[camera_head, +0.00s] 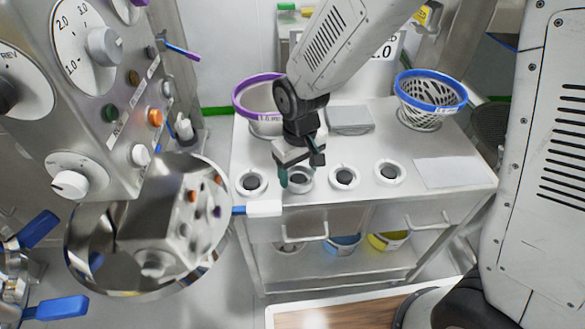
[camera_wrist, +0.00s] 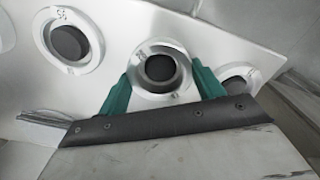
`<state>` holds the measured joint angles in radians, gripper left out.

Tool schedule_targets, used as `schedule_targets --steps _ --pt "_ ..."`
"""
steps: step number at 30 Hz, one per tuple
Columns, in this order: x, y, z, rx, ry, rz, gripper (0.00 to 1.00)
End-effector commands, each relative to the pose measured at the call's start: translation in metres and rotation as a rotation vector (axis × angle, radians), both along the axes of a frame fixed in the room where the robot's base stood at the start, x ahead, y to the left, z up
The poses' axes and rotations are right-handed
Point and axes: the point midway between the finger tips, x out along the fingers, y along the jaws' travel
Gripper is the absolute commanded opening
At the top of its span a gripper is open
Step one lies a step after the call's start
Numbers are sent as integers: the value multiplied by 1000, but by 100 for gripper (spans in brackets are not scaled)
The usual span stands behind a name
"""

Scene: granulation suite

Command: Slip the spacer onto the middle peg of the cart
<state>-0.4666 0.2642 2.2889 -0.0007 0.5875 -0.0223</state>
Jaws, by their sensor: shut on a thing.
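My gripper (camera_head: 297,172) is low over the front left part of the white cart top (camera_head: 318,142), at the second round white fitting from the left (camera_head: 299,186). In the wrist view its two teal fingers (camera_wrist: 163,68) stand on either side of a pale ring with a grey inner rim and dark centre (camera_wrist: 160,92). The gripper is shut on this ring, which seems to be the spacer. I cannot tell whether it touches the fitting below. Several white fittings with dark centres form a row along the cart's front; no upright peg can be made out.
A pale sheet (camera_head: 447,172) lies at front right. A control panel (camera_head: 110,90) and a shiny bowl (camera_head: 105,260) are close on the left.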

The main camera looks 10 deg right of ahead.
Motion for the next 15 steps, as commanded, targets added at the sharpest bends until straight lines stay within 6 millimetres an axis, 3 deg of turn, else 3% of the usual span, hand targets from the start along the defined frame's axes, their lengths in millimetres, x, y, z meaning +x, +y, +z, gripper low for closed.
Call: schedule_targets --steps 10,11,12,13,15 --pt "-1 1 0 0 0 1 40" --pt "-1 1 0 0 0 1 72" --pt "-1 1 0 0 0 1 83" --pt "-1 1 0 0 0 1 92" --pt "-1 1 0 0 0 1 92"
